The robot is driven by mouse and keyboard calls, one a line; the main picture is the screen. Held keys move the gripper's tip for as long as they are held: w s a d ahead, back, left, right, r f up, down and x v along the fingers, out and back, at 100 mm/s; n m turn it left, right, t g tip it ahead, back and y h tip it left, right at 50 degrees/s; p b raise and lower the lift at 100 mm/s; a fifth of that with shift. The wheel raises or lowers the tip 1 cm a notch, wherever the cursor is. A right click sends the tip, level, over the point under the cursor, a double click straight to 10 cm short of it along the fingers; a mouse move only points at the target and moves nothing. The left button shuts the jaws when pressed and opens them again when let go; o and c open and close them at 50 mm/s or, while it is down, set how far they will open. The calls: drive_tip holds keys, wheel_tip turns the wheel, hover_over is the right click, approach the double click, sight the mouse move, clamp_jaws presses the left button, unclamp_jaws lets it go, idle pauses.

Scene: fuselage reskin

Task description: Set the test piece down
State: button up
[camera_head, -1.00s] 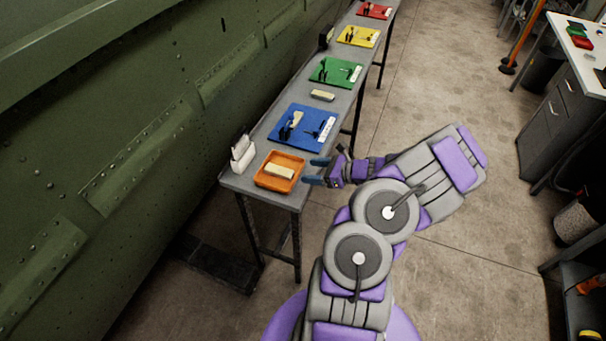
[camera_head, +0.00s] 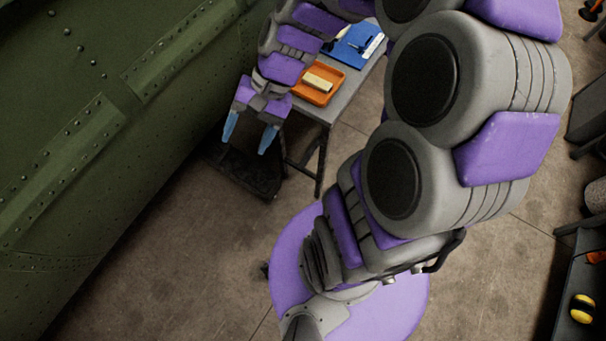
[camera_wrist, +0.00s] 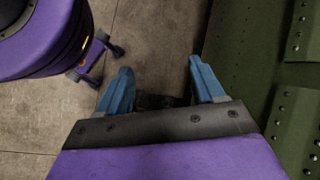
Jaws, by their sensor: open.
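My gripper (camera_head: 248,136) is open, its two blue fingers spread and pointing down toward the floor, with nothing between them. It hangs in front of the near end of the bench, left of the orange tray. The wrist view also shows the open, empty gripper (camera_wrist: 160,88). A pale cream block (camera_head: 318,81), which may be the test piece, lies in the orange tray (camera_head: 324,102), apart from my gripper. The wrist view does not show the block or the tray.
The grey bench (camera_head: 345,95) holds a blue mat (camera_head: 352,54) with tools behind the tray; my arm hides the rest. The green riveted fuselage (camera_head: 110,100) stands close on the left and shows in the wrist view (camera_wrist: 265,70). Bare floor (camera_head: 180,240) lies below.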

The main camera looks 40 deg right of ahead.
drive_tip(key=s+d+r+n+h, duration=0.2)
drive_tip(key=s+n+h, duration=0.5)
drive_tip(key=s, duration=0.8)
drive_tip(key=shift+d+r+n+g, duration=0.15)
drive_tip(key=shift+d+n+g, duration=0.15)
drive_tip(key=shift+d+g, duration=0.1)
